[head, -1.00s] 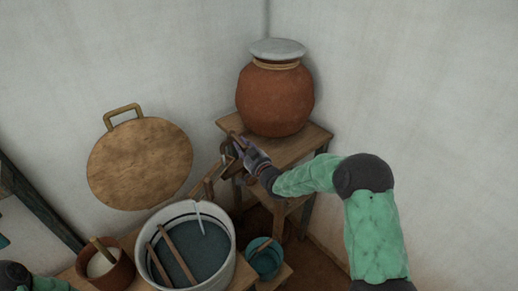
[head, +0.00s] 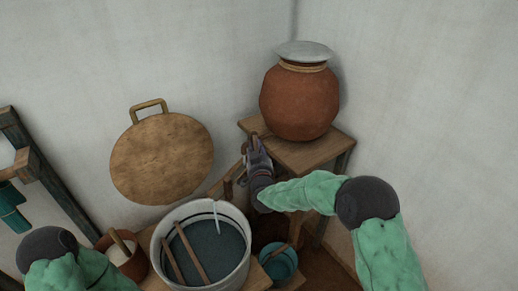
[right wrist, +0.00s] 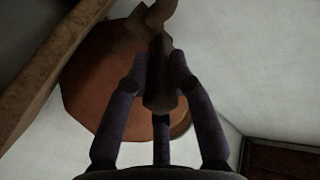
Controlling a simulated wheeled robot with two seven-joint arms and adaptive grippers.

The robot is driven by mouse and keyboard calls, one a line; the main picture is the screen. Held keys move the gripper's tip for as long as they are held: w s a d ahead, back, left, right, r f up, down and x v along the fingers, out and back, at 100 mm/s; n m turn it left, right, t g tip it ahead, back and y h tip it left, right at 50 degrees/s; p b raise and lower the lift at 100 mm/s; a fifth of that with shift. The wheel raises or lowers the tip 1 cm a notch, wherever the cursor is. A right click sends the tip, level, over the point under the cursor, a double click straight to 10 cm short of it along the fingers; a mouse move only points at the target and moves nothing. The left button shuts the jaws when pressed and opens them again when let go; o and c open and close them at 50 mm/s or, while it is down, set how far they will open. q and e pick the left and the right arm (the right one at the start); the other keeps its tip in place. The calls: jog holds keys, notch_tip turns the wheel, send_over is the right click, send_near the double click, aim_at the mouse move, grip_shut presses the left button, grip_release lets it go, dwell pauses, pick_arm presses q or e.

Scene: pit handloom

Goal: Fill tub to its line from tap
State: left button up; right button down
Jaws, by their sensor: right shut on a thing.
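A large white tub (head: 244,262) stands at the bottom centre in the head view. It holds dark blue liquid (head: 218,238); a thin pale strip (head: 216,215) hangs at its inner wall and two wooden sticks cross it. A red-brown clay pot (head: 300,102) with a pale lid sits on a wooden stand behind it. My right gripper (head: 250,143) is at the stand's left edge, below the pot. In the right wrist view its fingers close around a brown tap handle (right wrist: 160,90), with the pot behind. I see no clear water stream. My left gripper is not in view.
A small teal pail (head: 280,265) with a stick stands right of the tub. A brown bowl (head: 135,268) with pale contents stands left of it. A round wooden lid (head: 160,160) leans on the wall. A wooden frame (head: 50,185) stands at the left.

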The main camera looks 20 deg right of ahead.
jog(key=shift+f, duration=0.2)
jog(key=c, duration=1.1)
grip_release()
jog(key=shift+o, duration=0.2)
jog(key=shift+s, duration=0.1)
jog(key=shift+s+a+r, duration=0.1)
jog(key=shift+s, duration=0.05)
jog(key=s+a, duration=0.2)
jog(key=s, duration=0.9)
jog(key=shift+s, duration=0.2)
